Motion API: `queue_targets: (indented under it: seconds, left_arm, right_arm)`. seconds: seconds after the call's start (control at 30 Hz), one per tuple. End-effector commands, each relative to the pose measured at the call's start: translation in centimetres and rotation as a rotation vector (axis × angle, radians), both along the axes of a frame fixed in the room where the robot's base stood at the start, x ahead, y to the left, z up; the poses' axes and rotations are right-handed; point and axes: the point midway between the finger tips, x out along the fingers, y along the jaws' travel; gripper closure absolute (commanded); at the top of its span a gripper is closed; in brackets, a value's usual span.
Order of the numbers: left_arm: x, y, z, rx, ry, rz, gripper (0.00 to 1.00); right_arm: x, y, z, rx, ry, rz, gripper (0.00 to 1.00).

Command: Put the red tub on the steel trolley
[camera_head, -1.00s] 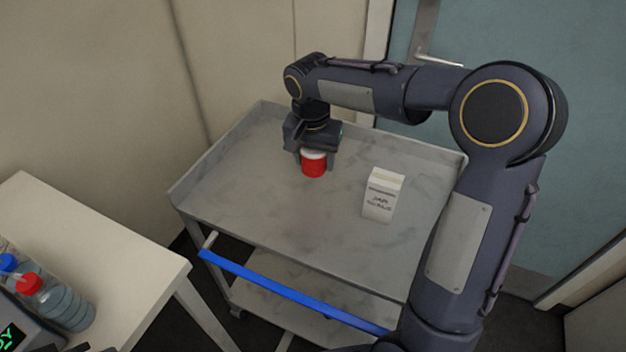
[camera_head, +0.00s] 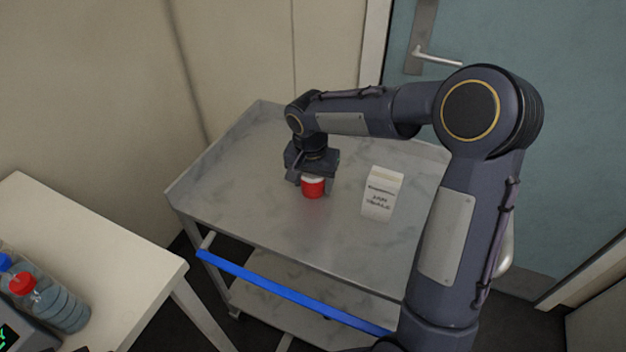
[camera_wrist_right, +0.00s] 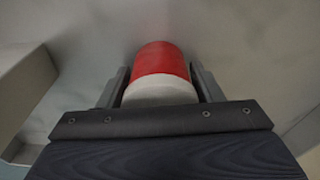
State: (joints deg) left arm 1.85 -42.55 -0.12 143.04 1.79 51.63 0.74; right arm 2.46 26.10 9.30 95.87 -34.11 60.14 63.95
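The red tub (camera_head: 313,188), with a white lid, is between the fingers of my right gripper (camera_head: 312,184), over the top of the steel trolley (camera_head: 240,205). In the right wrist view the red tub (camera_wrist_right: 161,68) sits between the two fingers of my right gripper (camera_wrist_right: 161,88), which are close against its sides. The tub is upright. I cannot tell for certain whether its base touches the trolley top. My left gripper is not in view.
A white carton (camera_head: 382,193) stands on the trolley to the right of the tub. The trolley has a raised rim and a blue handle bar (camera_head: 285,291) at the front. A pale table (camera_head: 90,235) with bottles (camera_head: 50,300) is at left. The trolley's left part is clear.

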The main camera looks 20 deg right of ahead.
Motion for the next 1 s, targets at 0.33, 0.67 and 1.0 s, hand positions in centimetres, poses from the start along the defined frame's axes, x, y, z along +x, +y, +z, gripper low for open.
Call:
queue_targets:
  seconds: [0.33,0.67,1.0]
  left_arm:
    - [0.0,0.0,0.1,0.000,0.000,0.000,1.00]
    - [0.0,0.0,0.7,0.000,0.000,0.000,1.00]
    - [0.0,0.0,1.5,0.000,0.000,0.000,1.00]
  right_arm:
    - [0.0,0.0,0.0,0.000,0.000,0.000,0.23]
    - [-0.2,0.3,3.8,0.000,-0.006,0.000,0.23]
    - [-0.8,0.9,10.5,0.001,-0.003,0.001,0.23]
